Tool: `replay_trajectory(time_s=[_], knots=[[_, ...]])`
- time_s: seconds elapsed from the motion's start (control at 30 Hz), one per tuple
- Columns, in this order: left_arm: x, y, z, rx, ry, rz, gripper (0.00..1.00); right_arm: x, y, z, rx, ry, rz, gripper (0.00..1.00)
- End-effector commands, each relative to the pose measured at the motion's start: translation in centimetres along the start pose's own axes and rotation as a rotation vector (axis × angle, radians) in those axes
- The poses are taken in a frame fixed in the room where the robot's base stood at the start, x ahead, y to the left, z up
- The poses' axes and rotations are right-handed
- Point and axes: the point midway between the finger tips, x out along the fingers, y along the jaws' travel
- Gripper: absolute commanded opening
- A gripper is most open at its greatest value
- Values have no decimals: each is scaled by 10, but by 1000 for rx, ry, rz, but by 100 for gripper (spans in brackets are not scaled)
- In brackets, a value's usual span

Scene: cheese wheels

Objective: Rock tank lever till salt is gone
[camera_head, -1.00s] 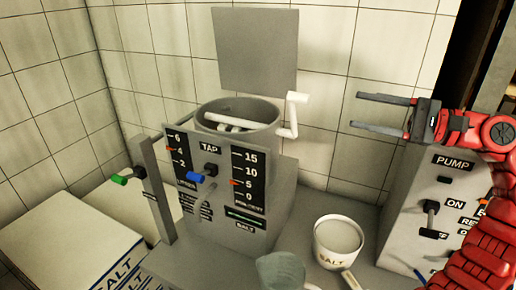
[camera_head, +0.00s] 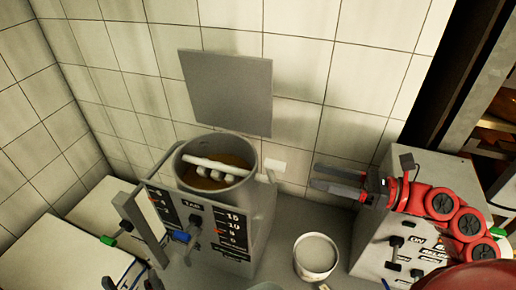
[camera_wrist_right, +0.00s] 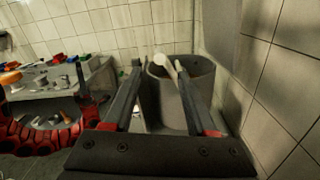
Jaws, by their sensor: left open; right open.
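The grey tank (camera_head: 216,160) holds something brown, with a white paddle bar (camera_head: 215,168) lying across it. Its white lever (camera_head: 275,167) is at the right rim. My right gripper (camera_head: 315,176) is open, its two fingers pointing left toward the lever, with a gap between in the head view. In the right wrist view the white lever (camera_wrist_right: 164,62) shows between the open fingers (camera_wrist_right: 160,75), in front of the tank (camera_wrist_right: 190,75). My left gripper (camera_wrist_right: 90,95) shows at the left there, open. Any salt in the tank cannot be made out.
A panel with gauges and a blue tap (camera_head: 181,236) fronts the tank. A white salt bucket (camera_head: 316,258) stands to its right. The pump box (camera_head: 385,240) is under my right arm. A green-tipped lever (camera_head: 108,240) is at the left. A tiled wall stands behind.

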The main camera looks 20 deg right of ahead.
Motion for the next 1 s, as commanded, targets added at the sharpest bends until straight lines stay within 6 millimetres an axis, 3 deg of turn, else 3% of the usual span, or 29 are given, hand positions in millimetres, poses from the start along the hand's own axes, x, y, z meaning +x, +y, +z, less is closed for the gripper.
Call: replay_trajectory(time_s=[0.3, 0.5, 0.7, 1.0], knots=[[32, -2, -6, 0, 1, 0, 85, 79, 3, 3, 2, 6, 9, 57], [46, -2, -8, 0, 1, 0, 85, 120, 3, 3, -2, 4, 7, 57], [52, -3, -9, 0, 1, 0, 85, 142, 1, 1, -2, 4, 4, 57], [53, -3, -9, 0, 1, 0, 85, 147, 0, -1, -4, 3, 1, 57]])
